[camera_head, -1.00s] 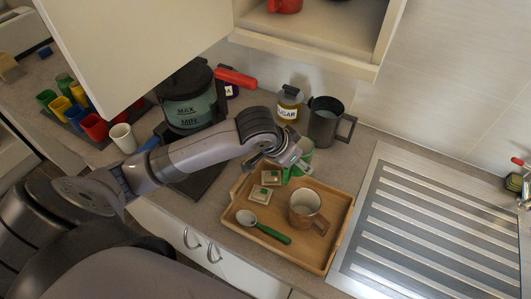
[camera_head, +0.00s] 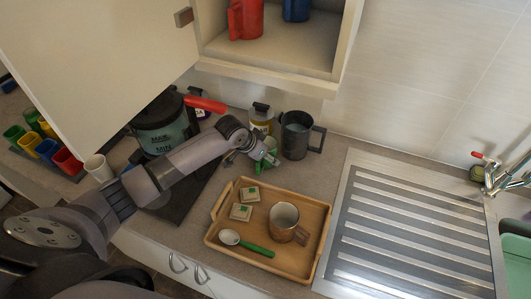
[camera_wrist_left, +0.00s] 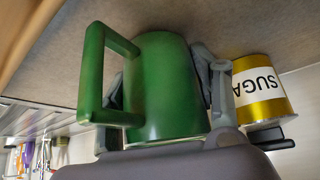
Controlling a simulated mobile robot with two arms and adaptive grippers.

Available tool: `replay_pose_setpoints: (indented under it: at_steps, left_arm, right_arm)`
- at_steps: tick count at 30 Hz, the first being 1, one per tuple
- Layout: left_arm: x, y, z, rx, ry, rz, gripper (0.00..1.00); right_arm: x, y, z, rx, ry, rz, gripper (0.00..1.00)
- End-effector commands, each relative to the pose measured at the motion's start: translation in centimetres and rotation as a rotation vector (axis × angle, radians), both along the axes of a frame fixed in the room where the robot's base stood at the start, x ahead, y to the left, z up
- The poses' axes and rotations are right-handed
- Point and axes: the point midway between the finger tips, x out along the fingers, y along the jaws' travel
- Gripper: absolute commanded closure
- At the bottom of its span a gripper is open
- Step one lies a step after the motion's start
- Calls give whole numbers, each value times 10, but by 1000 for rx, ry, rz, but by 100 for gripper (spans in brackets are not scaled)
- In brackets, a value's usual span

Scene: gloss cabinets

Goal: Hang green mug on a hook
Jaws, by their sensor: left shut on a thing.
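The green mug (camera_wrist_left: 165,90) shows large in the left wrist view, which sees the scene upside down. Its square handle (camera_wrist_left: 92,75) sticks out to the left. My left gripper (camera_wrist_left: 160,92) is shut on the mug's body, one finger on each side. In the head view my left gripper (camera_head: 263,160) is behind the tray and mostly hides the mug. The mug's base is at or close to the counter; I cannot tell if it touches. A red mug (camera_head: 246,20) and a blue mug (camera_head: 297,9) are in the open upper cabinet. No hook is clearly visible. My right gripper is out of view.
The sugar jar (camera_head: 261,118), grey pitcher (camera_head: 296,137) and kettle (camera_head: 160,125) stand close by. The open cabinet door (camera_head: 90,60) hangs over the left. The ribbed drainboard (camera_head: 400,235) is clear.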

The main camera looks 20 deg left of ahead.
Motion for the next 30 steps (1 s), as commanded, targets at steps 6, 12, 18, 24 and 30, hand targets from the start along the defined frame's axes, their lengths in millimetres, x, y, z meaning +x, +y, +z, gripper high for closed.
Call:
replay_pose_setpoints:
  at_steps: [6, 12, 18, 24, 30]
  left_arm:
    - [4, 2, -3, -1, -3, 0, 82]
    - [4, 2, -5, -1, -3, 0, 82]
    - [3, 2, -7, 0, -1, 1, 34]
    - [3, 2, -7, 0, -1, 1, 24]
    - [3, 2, -7, 0, -1, 1, 24]
  right_arm:
    - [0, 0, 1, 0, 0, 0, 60]
    - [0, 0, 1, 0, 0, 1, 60]
    - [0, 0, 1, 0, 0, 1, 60]
    - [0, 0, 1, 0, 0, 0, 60]
    - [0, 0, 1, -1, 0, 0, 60]
